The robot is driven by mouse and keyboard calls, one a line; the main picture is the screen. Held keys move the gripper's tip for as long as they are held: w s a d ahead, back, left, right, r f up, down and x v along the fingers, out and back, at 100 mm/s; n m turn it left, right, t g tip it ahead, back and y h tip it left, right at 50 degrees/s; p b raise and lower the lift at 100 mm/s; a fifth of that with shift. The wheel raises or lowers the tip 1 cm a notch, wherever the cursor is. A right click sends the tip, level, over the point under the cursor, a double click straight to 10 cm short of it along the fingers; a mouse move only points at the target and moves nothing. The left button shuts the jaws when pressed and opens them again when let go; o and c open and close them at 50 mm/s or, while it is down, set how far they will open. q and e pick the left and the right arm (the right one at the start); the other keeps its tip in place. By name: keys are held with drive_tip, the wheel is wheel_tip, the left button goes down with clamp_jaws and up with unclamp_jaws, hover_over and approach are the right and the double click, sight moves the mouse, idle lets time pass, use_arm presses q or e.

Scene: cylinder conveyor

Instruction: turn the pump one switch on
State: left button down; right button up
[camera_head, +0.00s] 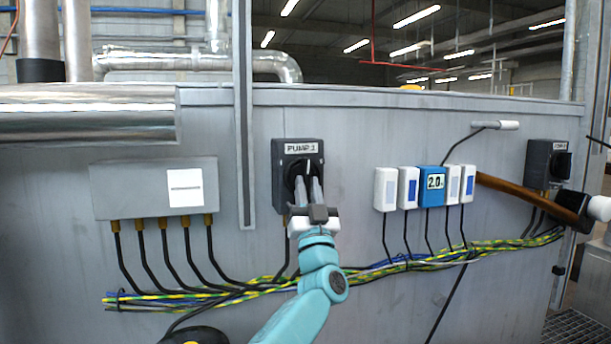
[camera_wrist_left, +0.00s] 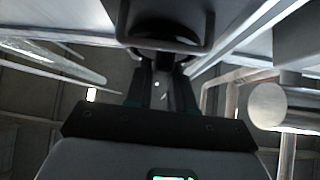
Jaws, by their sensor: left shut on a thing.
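The pump one switch is a dark grey box (camera_head: 283,160) labelled "PUMP 1" on the grey metal panel, with a black rotary knob (camera_head: 300,165) on its front. My left gripper (camera_head: 307,184) reaches up from below and is shut on the knob. The fingers hide much of the knob, so I cannot tell its exact angle. In the left wrist view, the fingers of my left gripper (camera_wrist_left: 160,65) reach to the dark switch box (camera_wrist_left: 165,22) at the top. My right gripper is not in view.
A grey junction box (camera_head: 140,190) is left of the switch, beyond a vertical metal strip (camera_head: 244,120). Several white modules (camera_head: 385,188) and a blue "2.0" display (camera_head: 432,183) are to the right. Another dark switch box (camera_head: 540,160) is far right. Bundled cables (camera_head: 400,266) run below.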

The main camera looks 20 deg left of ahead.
use_arm(q)
drive_tip(key=shift+d+r+n+g+y+p, duration=0.15)
drive_tip(key=shift+n+g+y+p, duration=0.25)
drive_tip(key=shift+n+y, duration=0.4)
drive_tip(key=shift+a+r+n+g+y+p, duration=0.1)
drive_tip(key=shift+n+g+y+p, duration=0.2)
drive_tip(key=shift+n+y+p, duration=0.45)
drive_tip(key=shift+n, duration=0.25)
drive_tip(key=c, duration=1.1)
unclamp_jaws()
drive_tip(key=shift+d+b, duration=0.1)
drive_tip(key=shift+b, duration=0.2)
drive_tip(key=shift+o, duration=0.2)
drive_tip(key=shift+f, duration=0.1)
drive_tip(key=shift+f, duration=0.2)
drive_tip(key=b+v, duration=1)
drive_tip(key=v, duration=0.6)
drive_tip(key=shift+s+r, duration=0.25)
drive_tip(key=shift+d, duration=0.1)
